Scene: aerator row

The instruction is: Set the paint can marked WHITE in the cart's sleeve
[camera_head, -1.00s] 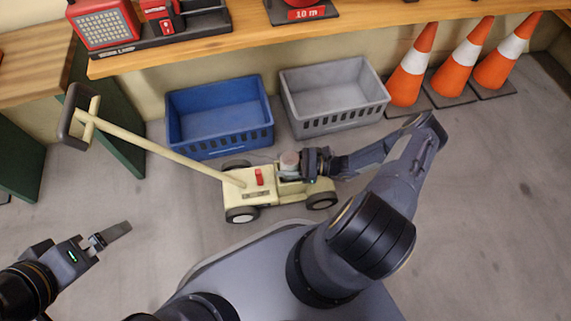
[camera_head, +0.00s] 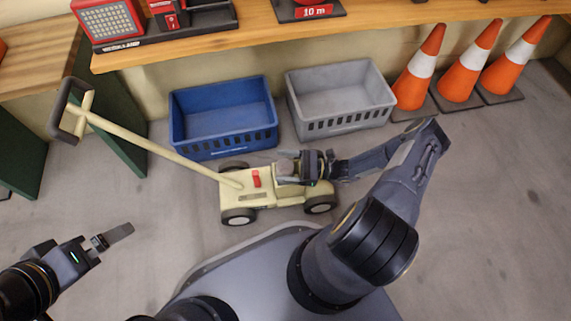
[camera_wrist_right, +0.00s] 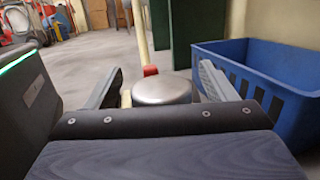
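The cream cart (camera_head: 262,203) stands on the floor, its long handle rising to the left. A can with a round grey lid (camera_head: 286,166) is at the cart's right part; its lid also shows in the right wrist view (camera_wrist_right: 165,90). No marking can be read, and its lower part and the sleeve are hidden. My right gripper (camera_head: 290,168) is at the can, with a finger on each side of the lid. In the right wrist view the fingers (camera_wrist_right: 160,85) are spread, with a small gap beside the lid. My left gripper (camera_head: 118,234) is apart, over bare floor.
A blue crate (camera_head: 222,143) and a grey crate (camera_head: 345,125) stand behind the cart. Several orange cones (camera_head: 415,80) stand at the back right. A wooden shelf (camera_head: 370,22) runs above the crates. The floor at right and left front is clear.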

